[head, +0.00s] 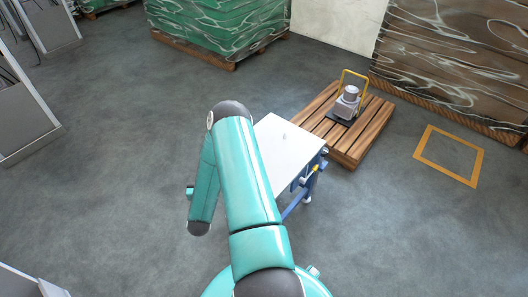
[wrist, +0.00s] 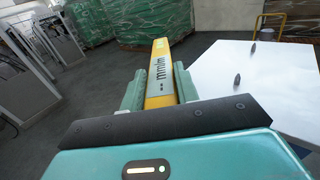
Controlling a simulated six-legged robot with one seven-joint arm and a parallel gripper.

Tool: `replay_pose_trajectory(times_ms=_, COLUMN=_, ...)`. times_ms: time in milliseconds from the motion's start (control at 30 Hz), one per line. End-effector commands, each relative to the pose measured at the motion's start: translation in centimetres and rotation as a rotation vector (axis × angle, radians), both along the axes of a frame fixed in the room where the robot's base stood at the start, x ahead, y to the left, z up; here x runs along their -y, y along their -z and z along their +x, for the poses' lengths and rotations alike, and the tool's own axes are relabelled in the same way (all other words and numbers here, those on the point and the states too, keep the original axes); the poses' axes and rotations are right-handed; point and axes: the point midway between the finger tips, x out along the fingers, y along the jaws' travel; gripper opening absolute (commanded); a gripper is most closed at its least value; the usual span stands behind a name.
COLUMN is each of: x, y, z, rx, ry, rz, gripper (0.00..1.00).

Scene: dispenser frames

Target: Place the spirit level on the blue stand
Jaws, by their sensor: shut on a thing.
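The spirit level (wrist: 160,75) is yellow with a grey face and dark lettering. My gripper (wrist: 158,78) is shut on it, with a teal finger on each side, and the level points away from the wrist camera. The stand has a flat white top (head: 284,150) and blue legs (head: 297,204) in the head view. Its white top (wrist: 270,90) also shows in the wrist view, to the right of the level and gripper. In the head view my arm hides the gripper, the level and part of the stand.
A wooden pallet (head: 352,150) with a small yellow-handled machine (head: 347,103) stands behind the stand. Wrapped loads (head: 220,25) stand at the back, and grey cabinets (head: 22,115) at the left. A yellow square (head: 448,156) marks the floor at the right. Open floor lies left of my arm.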

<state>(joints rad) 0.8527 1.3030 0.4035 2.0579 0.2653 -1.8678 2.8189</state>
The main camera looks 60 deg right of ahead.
Motion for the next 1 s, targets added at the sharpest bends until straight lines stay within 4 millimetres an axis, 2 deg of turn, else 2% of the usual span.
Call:
replay_pose_trajectory(times_ms=33, x=2.4, y=-0.1, z=-1.9, rx=0.002, ry=0.093, rz=-0.005, gripper=0.0)
replay_pose_trajectory(times_ms=100, x=5.4, y=-0.2, z=-4.8, rx=0.002, ry=0.228, rz=-0.004, gripper=0.0)
replay_pose_trajectory(times_ms=200, x=8.9, y=-0.7, z=-9.1, rx=0.003, ry=0.411, rz=-0.004, gripper=0.0)
replay_pose_trajectory(times_ms=300, x=11.3, y=-1.3, z=-12.8, rx=0.003, ry=0.561, rz=-0.003, gripper=0.0)
replay_pose_trajectory(times_ms=400, x=12.5, y=-1.7, z=-15.3, rx=0.003, ry=0.66, rz=0.0, gripper=0.0)
replay_pose_trajectory(times_ms=500, x=13.2, y=-1.8, z=-16.5, rx=0.002, ry=0.708, rz=0.0, gripper=0.0)
replay_pose_trajectory(times_ms=633, x=14.8, y=-1.1, z=-16.7, rx=0.002, ry=0.718, rz=-0.001, gripper=0.0)
replay_pose_trajectory(times_ms=967, x=22.0, y=2.2, z=-16.5, rx=0.001, ry=0.713, rz=-0.001, gripper=0.0)
replay_pose_trajectory(times_ms=1000, x=22.7, y=2.9, z=-16.6, rx=-0.001, ry=0.713, rz=0.0, gripper=0.0)
